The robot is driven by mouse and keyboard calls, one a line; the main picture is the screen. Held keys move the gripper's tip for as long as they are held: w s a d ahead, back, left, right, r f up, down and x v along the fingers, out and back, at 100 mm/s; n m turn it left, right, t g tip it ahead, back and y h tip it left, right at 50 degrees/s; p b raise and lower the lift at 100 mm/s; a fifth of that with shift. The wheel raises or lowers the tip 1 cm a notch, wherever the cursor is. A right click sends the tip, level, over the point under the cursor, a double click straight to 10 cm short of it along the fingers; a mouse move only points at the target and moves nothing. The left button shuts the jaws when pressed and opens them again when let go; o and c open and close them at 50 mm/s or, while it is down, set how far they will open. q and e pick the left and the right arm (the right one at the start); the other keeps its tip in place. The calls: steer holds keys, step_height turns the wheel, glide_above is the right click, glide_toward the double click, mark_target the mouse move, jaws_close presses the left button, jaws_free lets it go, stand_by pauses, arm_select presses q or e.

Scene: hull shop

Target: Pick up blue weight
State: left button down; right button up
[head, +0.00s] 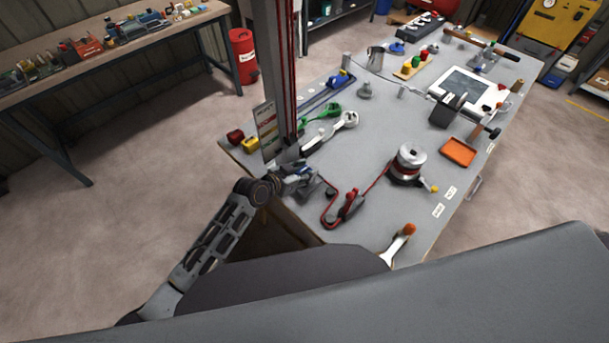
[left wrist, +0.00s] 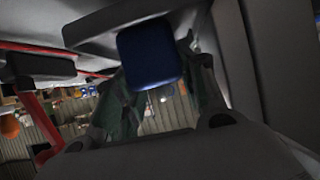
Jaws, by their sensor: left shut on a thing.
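The blue weight (left wrist: 150,54) shows in the left wrist view as a dark blue block with rounded corners. It sits between the fingers of my left gripper (left wrist: 158,72), which is shut on it. In the head view my left gripper (head: 306,181) is at the near left edge of the grey workbench (head: 290,205), by the foot of a tall post. A little blue shows at the gripper there, but the weight is mostly hidden. I cannot tell in the head view whether it touches the bench. My right gripper is not in view.
A tall post with a sign (head: 268,132) stands close behind the gripper. A red cable tool (head: 350,203), a metal spool (head: 409,163), an orange tray (head: 458,152) and green and white wrenches (head: 345,121) lie on the bench. The middle of the bench has some bare room.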

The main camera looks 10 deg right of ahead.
mark_target(305, 168)
arm_select(q)
steer(key=shift+w+r, duration=0.1)
steer(key=shift+r, duration=0.2)
step_height(305, 168, up, 18)
steer(key=b, duration=0.1)
steer(key=shift+f, duration=0.2)
stand_by(0.5)
